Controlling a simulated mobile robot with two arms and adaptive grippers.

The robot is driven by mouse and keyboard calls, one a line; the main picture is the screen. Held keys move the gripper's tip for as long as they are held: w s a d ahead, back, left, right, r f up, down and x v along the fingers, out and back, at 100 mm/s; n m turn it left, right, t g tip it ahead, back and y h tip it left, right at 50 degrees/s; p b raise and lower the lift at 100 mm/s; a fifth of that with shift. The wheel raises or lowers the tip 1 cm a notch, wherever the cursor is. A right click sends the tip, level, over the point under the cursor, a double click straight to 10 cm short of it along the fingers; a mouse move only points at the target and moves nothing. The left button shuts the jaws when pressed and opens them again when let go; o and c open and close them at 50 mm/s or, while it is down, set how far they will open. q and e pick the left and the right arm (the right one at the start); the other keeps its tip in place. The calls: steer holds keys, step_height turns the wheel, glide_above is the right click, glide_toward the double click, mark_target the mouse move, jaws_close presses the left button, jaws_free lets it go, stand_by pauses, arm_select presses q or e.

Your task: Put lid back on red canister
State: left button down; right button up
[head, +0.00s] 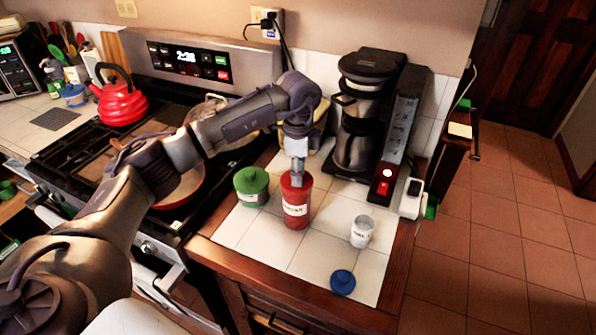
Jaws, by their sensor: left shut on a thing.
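The red canister (297,213) stands upright on the white tiled counter, its pale label facing me. My left gripper (297,176) points straight down at its top and is shut on the red lid (287,180). The lid is at the canister's mouth; red blends into red, so I cannot tell whether it is fully seated or slightly above. The fingertips partly hide the lid. My right gripper is not in view.
A green canister (251,188) stands close left of the red one. A small white canister (362,232) stands to the right, with a blue lid (342,282) near the front edge. A coffee maker (360,120) stands behind. Tiles in front of the red canister are clear.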

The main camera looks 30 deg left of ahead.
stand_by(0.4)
arm_select(q)
steer(key=c, duration=0.8)
jaws_free()
steer(key=o, duration=0.5)
steer(key=shift+r+p, duration=2.5)
steer(key=shift+r, duration=1.05)
steer(key=shift+c, duration=0.3)
